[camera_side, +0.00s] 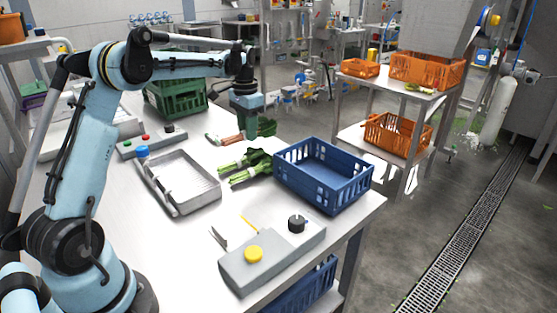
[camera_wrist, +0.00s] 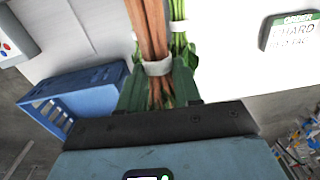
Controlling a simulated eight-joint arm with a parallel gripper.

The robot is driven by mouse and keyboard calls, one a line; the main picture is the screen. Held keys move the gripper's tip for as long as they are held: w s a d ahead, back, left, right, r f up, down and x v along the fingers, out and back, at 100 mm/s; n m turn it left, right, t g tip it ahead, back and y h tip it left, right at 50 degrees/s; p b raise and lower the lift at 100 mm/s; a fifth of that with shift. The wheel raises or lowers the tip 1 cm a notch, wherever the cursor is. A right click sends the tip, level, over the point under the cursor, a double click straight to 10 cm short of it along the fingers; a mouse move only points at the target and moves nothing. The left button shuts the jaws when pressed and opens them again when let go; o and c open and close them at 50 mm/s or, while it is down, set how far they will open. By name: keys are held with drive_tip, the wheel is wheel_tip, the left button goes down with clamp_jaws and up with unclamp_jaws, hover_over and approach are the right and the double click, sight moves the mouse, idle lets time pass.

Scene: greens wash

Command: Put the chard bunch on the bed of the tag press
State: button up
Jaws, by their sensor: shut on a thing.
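The chard bunch (camera_side: 228,139) has red-brown stalks, a pale band and green leaves. My gripper (camera_side: 249,128) is shut on it, low over the back of the table; I cannot tell whether it touches the tabletop. In the wrist view the chard stalks (camera_wrist: 150,28) run up from between the jaws of my gripper (camera_wrist: 160,88), with the band just beyond them. The jaws and palm hide most of the leaves. A grey unit with a yellow button (camera_side: 253,254) and a black knob, at the table's front, looks like the tag press; its bed is not clear.
Green bunches (camera_side: 246,165) lie between a grey metal tray (camera_side: 187,184) and a blue crate (camera_side: 323,178). A green crate (camera_side: 178,100) and a button box (camera_side: 145,141) stand at the back. An order card (camera_wrist: 293,32) reading CHARD shows in the wrist view.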

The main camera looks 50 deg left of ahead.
drive_tip(key=s+d+r, duration=0.1)
drive_tip(key=s+d, duration=0.1)
drive_tip(key=d, duration=0.6)
drive_tip(key=s+d+r, duration=0.2)
drive_tip(key=s+d, duration=0.1)
drive_tip(key=d, duration=0.6)
drive_tip(key=s+d+f, duration=0.2)
drive_tip(key=s+d, duration=0.9)
drive_tip(key=s, duration=0.1)
hover_over(253, 221)
wheel_tip(253, 221, down, 7)
drive_tip(key=shift+a+r, duration=0.1)
drive_tip(key=shift+f, duration=2.05)
drive_tip(key=shift+f, duration=0.1)
drive_tip(key=o, duration=1.1)
drive_tip(key=shift+c, duration=0.2)
